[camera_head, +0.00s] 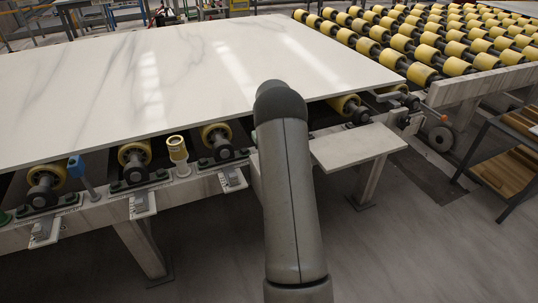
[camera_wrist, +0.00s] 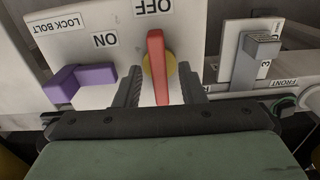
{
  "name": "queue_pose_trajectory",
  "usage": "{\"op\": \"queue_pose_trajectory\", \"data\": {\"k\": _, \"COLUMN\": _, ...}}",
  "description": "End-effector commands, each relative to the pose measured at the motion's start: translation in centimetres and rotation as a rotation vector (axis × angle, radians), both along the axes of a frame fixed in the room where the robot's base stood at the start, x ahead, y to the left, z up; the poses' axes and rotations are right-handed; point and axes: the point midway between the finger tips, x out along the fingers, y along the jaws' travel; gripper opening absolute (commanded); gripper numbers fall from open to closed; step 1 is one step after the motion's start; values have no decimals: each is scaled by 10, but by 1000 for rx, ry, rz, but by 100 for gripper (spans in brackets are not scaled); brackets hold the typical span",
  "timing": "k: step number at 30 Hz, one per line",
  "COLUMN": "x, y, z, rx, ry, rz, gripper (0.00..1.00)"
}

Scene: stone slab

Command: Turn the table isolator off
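The isolator has a red handle (camera_wrist: 157,85) on a yellow round base (camera_wrist: 171,68), mounted on a white panel (camera_wrist: 95,22) in the wrist view. The handle stands upright in the picture, with its upper end just below the OFF label (camera_wrist: 153,7). The ON label (camera_wrist: 104,40) is to its left. My gripper (camera_wrist: 160,92) has its two dark fingers apart, one on each side of the handle, with visible gaps. In the head view my arm hides the isolator and my gripper does not show.
A purple lever (camera_wrist: 80,88) sits left of the handle by a LOCK BOLT label. A grey lever (camera_wrist: 257,58) on a numbered plate is to the right. In the head view a marble slab (camera_head: 190,75) lies on rollers, with a small ledge (camera_head: 355,146) right of my arm.

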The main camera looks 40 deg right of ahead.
Motion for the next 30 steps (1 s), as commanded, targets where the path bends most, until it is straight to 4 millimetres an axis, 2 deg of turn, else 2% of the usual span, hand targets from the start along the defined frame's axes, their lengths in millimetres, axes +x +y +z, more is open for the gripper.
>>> {"op": "queue_pose_trajectory", "data": {"k": 6, "x": -1, "y": 0, "z": 2, "rx": -1, "ry": 1, "rz": 0, "gripper": 36}}
{"op": "queue_pose_trajectory", "data": {"k": 11, "x": 0, "y": -1, "z": 22, "rx": -1, "ry": -1, "rz": 1, "gripper": 36}}
{"op": "queue_pose_trajectory", "data": {"k": 24, "x": 0, "y": 0, "z": 128, "rx": -3, "ry": -2, "rz": 0, "gripper": 36}}
{"op": "queue_pose_trajectory", "data": {"k": 30, "x": 0, "y": 0, "z": 161, "rx": -1, "ry": -1, "rz": 0, "gripper": 36}}
